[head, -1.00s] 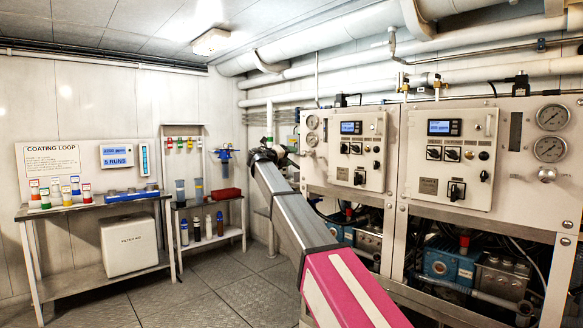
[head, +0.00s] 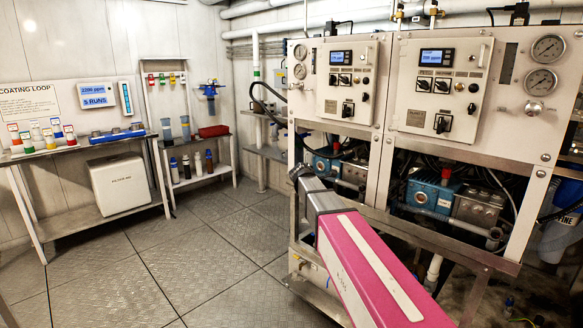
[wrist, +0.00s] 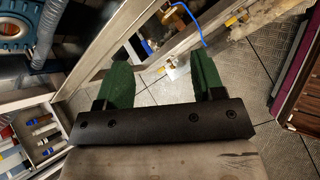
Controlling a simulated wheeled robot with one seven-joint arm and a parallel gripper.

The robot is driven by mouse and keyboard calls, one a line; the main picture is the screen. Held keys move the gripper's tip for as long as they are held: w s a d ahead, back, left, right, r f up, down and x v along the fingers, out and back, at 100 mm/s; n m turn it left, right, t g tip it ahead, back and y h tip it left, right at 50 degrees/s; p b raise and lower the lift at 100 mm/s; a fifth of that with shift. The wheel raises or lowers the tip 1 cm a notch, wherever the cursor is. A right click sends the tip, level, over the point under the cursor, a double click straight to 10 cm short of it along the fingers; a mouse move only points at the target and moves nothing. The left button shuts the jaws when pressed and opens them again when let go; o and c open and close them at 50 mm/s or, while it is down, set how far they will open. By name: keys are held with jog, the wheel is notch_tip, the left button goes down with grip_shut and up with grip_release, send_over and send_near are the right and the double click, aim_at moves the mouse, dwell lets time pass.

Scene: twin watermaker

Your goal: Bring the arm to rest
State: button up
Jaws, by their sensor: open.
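My gripper (wrist: 163,82) shows in the wrist view with its two green fingers apart and nothing between them. Beyond the fingers are the grey tiled floor and part of a metal frame. In the head view my arm, grey and pink, reaches in from the lower right and points away in front of the machine cabinet; the gripper itself cannot be made out there.
A bench (head: 88,153) with coloured bottles and a shelf rack (head: 197,147) stand at the left. The tiled floor (head: 195,250) between is clear.

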jog(key=s+d+f+m+g+y, duration=0.2)
jog(key=s+d+f+m+y, duration=0.1)
jog(key=s+f+m, duration=0.7)
jog(key=s+d+f+m+g+y, duration=0.3)
jog(key=s+f+m, duration=0.7)
jog(key=s, duration=0.9)
jog(key=shift+s+d+f+g+y, duration=0.25)
jog(key=shift+f+y, duration=0.25)
jog(key=shift+f, duration=0.4)
jog(key=shift+w, duration=0.15)
